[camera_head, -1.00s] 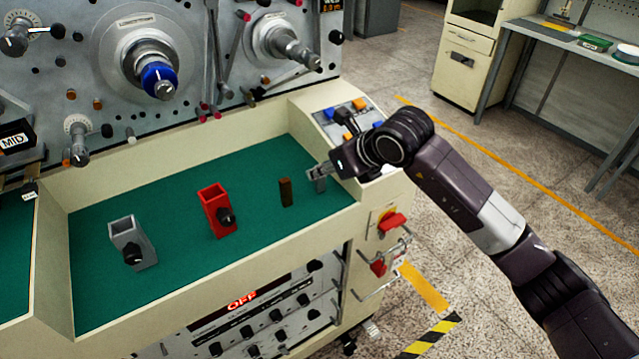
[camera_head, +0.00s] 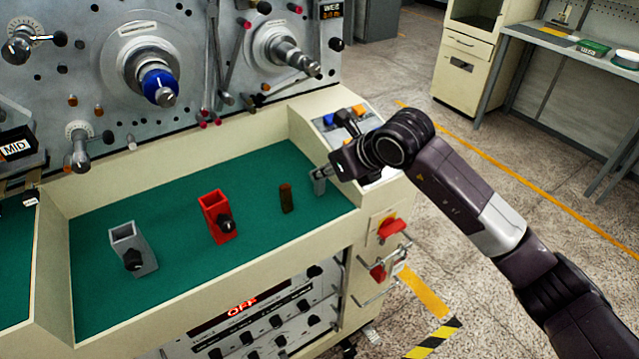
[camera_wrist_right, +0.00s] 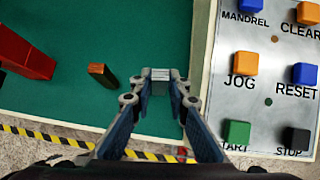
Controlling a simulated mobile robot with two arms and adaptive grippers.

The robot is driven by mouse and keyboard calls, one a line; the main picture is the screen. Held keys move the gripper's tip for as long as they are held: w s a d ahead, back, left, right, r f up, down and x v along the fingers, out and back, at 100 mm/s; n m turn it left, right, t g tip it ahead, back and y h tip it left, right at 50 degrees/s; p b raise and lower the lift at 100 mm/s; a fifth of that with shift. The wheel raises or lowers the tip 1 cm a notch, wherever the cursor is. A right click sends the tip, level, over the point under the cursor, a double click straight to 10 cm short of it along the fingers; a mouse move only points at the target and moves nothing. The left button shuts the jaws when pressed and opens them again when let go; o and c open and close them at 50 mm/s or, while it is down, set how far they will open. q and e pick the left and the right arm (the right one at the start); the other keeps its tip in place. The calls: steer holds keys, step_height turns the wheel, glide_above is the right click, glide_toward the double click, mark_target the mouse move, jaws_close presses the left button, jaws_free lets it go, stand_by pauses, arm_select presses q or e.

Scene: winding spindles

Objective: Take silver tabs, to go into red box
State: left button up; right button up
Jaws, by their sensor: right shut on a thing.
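The silver tabs (camera_head: 319,185) stand upright at the right end of the green mat, at the tips of my right gripper (camera_head: 325,171). In the right wrist view the silver piece (camera_wrist_right: 160,74) sits between the two fingertips, and the right gripper (camera_wrist_right: 159,84) is shut on it. I cannot tell how many tabs there are or whether they touch the mat. The open-topped red box (camera_head: 217,218), with a black knob, stands left of the gripper; its edge shows in the right wrist view (camera_wrist_right: 24,55). My left gripper is out of view.
A brown block (camera_head: 286,199) stands between the red box and my right gripper. A grey box (camera_head: 134,250) with a black knob stands at the left. The cream tray rim (camera_head: 240,263) surrounds the green mat. A button panel (camera_wrist_right: 260,75) lies just right of the gripper.

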steer(key=shift+r+p, duration=0.5)
steer(key=shift+r, duration=1)
steer(key=s+d+b, duration=0.3)
steer(key=s+d, duration=0.5)
steer(key=s, duration=0.1)
stand_by(0.4)
